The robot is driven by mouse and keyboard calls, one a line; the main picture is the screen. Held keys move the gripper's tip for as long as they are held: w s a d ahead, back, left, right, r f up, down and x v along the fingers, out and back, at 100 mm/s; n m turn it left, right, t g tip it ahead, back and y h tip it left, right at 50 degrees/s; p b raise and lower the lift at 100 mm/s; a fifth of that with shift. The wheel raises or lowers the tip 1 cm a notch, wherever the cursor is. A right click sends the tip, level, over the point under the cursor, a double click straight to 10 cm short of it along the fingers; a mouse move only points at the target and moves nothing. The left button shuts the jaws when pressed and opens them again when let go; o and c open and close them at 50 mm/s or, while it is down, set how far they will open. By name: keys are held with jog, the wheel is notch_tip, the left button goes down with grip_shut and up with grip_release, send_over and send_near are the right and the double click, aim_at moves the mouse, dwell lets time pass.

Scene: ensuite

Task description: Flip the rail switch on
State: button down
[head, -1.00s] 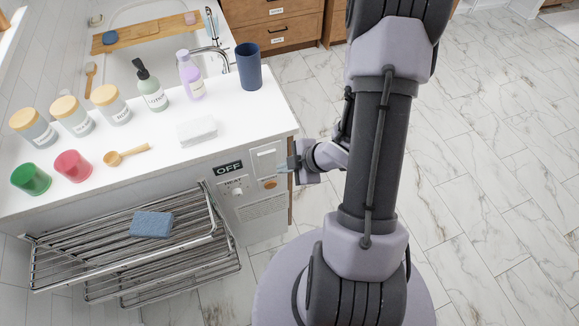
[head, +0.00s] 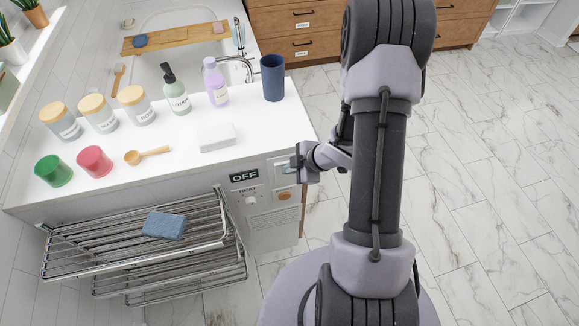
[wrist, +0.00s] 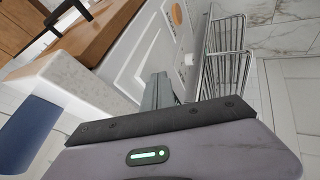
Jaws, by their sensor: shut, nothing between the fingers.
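The control panel is on the front face of the white counter. Its sign (head: 244,176) reads OFF. To the right of the sign is a pale switch plate (head: 281,170), partly covered by my gripper. Below it is a round orange light or button (head: 285,196), which also shows in the wrist view (wrist: 176,14). A white knob (head: 250,200) sits under the word HEAT; it also shows in the wrist view (wrist: 188,59). My gripper (head: 291,164) is shut and empty, its tips in front of the switch plate. I cannot tell whether they touch it.
The counter (head: 190,170) holds a blue cup (head: 272,78), bottles, jars, a white block (head: 216,137) and a scoop. Open marble floor (head: 480,180) lies to the right.

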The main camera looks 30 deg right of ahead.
jog(key=shift+w+r+g+p, duration=0.25)
jog(key=shift+r+g+p, duration=0.05)
jog(key=shift+r+p, duration=0.65)
